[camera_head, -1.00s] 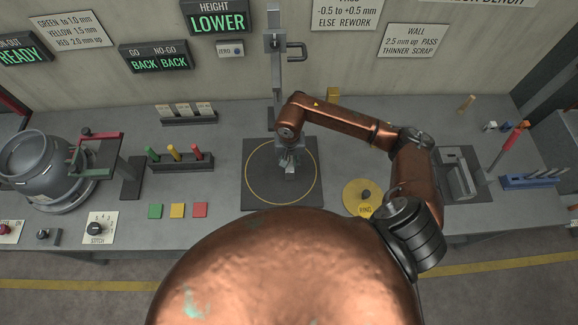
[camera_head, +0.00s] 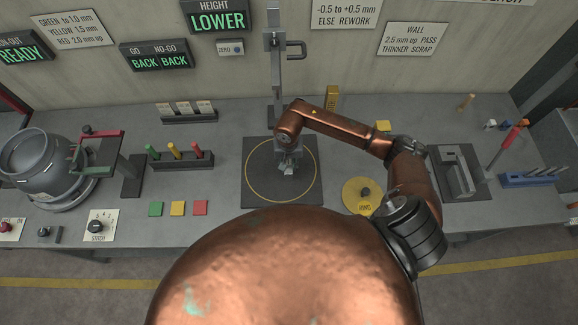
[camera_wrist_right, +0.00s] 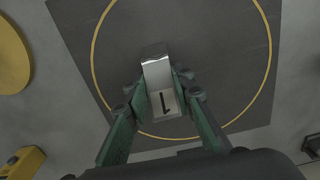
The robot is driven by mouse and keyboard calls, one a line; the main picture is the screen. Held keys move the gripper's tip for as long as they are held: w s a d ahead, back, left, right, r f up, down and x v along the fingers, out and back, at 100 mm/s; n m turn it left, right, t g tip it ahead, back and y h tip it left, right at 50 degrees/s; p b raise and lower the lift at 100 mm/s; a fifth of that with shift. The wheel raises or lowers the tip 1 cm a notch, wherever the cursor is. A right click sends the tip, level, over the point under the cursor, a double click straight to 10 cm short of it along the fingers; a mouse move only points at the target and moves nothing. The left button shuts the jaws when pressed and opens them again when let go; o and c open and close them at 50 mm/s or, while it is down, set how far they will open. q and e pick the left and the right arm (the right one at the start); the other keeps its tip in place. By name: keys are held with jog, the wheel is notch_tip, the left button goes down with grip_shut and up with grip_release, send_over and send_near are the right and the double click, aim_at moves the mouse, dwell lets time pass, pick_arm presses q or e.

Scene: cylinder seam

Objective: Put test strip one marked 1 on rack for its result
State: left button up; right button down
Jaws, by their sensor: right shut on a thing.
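My right gripper (camera_head: 288,165) is over the dark square plate (camera_head: 258,198) with the yellow ring, at the middle of the bench. In the right wrist view its green fingers (camera_wrist_right: 160,105) are shut on a pale metal test strip (camera_wrist_right: 157,72) marked 1. The strip's bright end points away from the wrist. A small dark rack (camera_head: 190,119) with several pale tags stands at the back left of the plate. Green, yellow and red square pads (camera_head: 177,208) lie at the front left. My left gripper is out of view.
A holder with green, yellow and red handled pins (camera_head: 174,152) stands left of the plate. A metal column (camera_head: 276,80) rises behind it. A round yellow disc (camera_head: 353,196) lies to the right. A grey round vessel (camera_head: 45,160) is at far left. A blue rack (camera_head: 536,180) is at far right.

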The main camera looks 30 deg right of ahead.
jog(key=shift+s+f, duration=0.25)
jog(key=shift+f, duration=0.35)
jog(key=c, duration=2)
grip_release()
jog(key=shift+o, duration=1.4)
jog(key=shift+w, duration=0.15)
jog(key=shift+o, duration=0.2)
jog(key=shift+r, duration=0.15)
jog(key=shift+r, duration=0.1)
